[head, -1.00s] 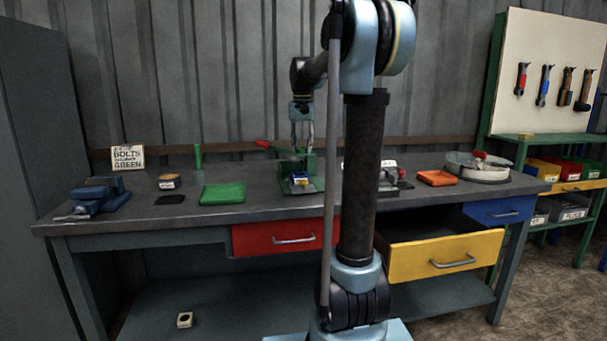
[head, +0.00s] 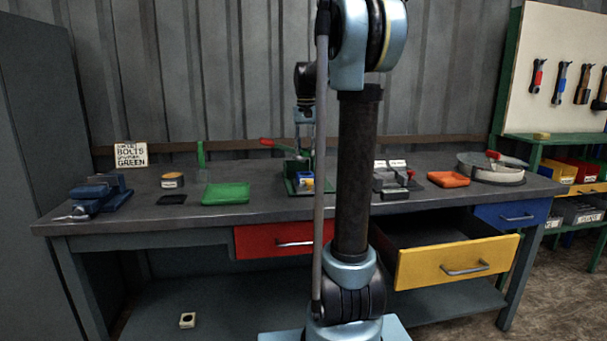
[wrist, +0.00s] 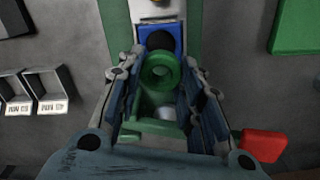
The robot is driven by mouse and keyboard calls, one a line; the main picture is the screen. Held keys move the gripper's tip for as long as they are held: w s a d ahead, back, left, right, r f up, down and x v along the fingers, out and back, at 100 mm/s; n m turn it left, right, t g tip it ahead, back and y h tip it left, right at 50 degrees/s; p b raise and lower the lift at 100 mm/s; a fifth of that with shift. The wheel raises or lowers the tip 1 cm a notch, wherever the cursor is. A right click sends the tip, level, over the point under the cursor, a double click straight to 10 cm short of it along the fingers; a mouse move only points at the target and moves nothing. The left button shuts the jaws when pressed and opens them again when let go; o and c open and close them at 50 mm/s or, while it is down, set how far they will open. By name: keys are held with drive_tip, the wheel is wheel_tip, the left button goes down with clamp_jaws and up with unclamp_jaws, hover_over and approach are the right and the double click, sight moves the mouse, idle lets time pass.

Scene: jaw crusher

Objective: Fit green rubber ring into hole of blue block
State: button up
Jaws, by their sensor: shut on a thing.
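The blue block (wrist: 176,38) lies just beyond the ring, toward the top of the view, with a dark round hole. The ring appears apart from the block; the height between them cannot be told. In the head view, my gripper (head: 304,128) hangs over the green device on the bench, partly hidden by my arm. The small blue block (head: 308,182) shows low on that device; the ring is not discernible there.
The green device has a red handle (wrist: 264,145), right of my gripper in the wrist view. A green tray (head: 225,194) lies left of it on the bench. An orange tray (head: 449,179) and a round pan (head: 492,174) lie right. The yellow drawer (head: 455,260) stands open.

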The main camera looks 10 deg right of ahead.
sight(306, 175)
wheel_tip(306, 175, down, 7)
drive_tip(key=shift+f, duration=0.15)
drive_tip(key=shift+s+f, duration=0.15)
drive_tip(key=shift+s, duration=0.05)
